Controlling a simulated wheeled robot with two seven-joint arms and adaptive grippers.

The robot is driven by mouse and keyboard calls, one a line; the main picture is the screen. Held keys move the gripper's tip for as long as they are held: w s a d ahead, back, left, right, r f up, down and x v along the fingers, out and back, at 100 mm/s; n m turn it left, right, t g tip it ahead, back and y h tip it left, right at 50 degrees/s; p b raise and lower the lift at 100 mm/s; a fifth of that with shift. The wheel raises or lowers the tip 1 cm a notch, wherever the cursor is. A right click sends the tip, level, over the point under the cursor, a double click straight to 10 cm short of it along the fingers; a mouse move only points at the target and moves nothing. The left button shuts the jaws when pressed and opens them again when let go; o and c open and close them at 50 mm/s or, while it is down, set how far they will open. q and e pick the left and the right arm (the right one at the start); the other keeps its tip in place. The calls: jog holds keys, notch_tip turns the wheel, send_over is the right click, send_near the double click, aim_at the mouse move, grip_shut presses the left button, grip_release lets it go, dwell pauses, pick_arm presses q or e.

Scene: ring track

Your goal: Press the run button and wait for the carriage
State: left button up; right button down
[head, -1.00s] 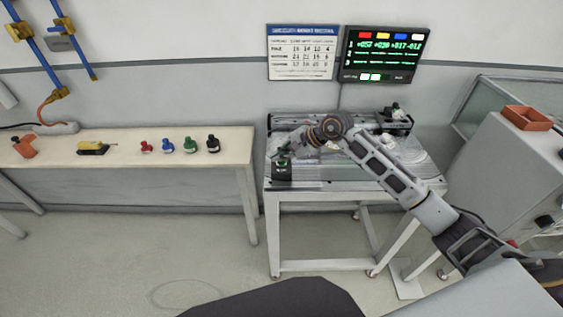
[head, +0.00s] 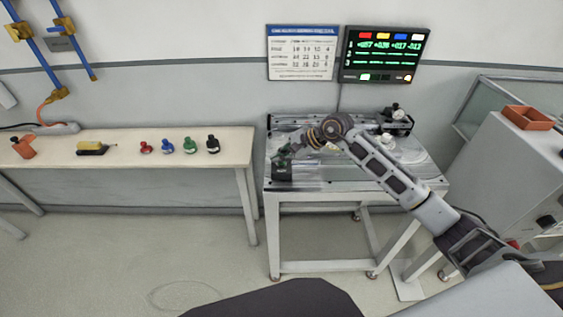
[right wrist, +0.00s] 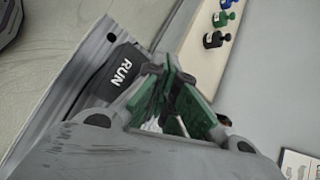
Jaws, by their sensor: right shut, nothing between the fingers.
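The run box (head: 282,173) is a dark box at the front left corner of the metal-topped table (head: 330,187). In the right wrist view the black box (right wrist: 112,72) carries the white word RUN. My right gripper (head: 281,157) is shut and empty, right at this box. Its green fingers (right wrist: 165,72) cover the part beside the lettering, so the button is hidden and I cannot tell whether they touch it. My right arm crosses the table and hides much of the ring track (head: 408,152). I cannot make out the carriage for certain. My left gripper is out of view.
A wall screen (head: 385,54) shows green figures, with a green and an orange light lit along its bottom. A grey cabinet (head: 500,175) with an orange tray (head: 527,117) stands right.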

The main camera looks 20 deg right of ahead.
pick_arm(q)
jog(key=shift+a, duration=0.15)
pick_arm(e)
jog(key=shift+r, duration=0.1)
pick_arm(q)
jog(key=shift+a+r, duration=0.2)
pick_arm(e)
jog(key=shift+r, duration=0.75)
